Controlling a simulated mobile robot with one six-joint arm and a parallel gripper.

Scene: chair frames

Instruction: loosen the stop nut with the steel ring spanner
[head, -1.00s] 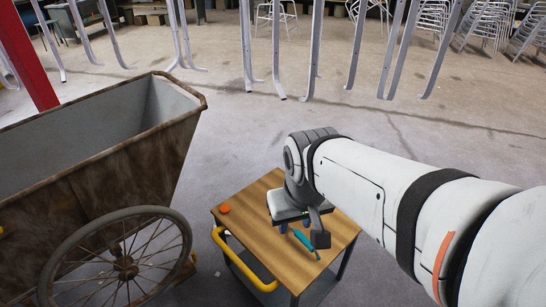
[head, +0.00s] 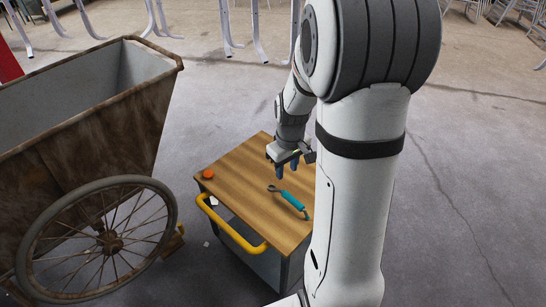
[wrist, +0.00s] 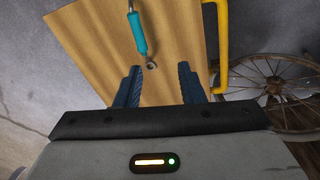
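A spanner with a teal handle (head: 292,200) and bare metal ends lies on the wooden top of a small cart. It also shows in the wrist view (wrist: 138,35), with one ring-like end towards my gripper. My gripper (head: 286,165) is above the cart top, behind the spanner in the head view. In the wrist view its two blue fingers (wrist: 158,72) are apart with nothing between them, and the spanner's near end lies just beyond the gap. I cannot make out a stop nut in either view.
The cart top (head: 240,195) has a yellow handle (head: 228,225) along its left side. An orange round object (head: 208,174) sits at its left corner. A rusty wheeled bin (head: 90,130) stands to the left. Floor is clear to the right. Metal chair frames hang behind.

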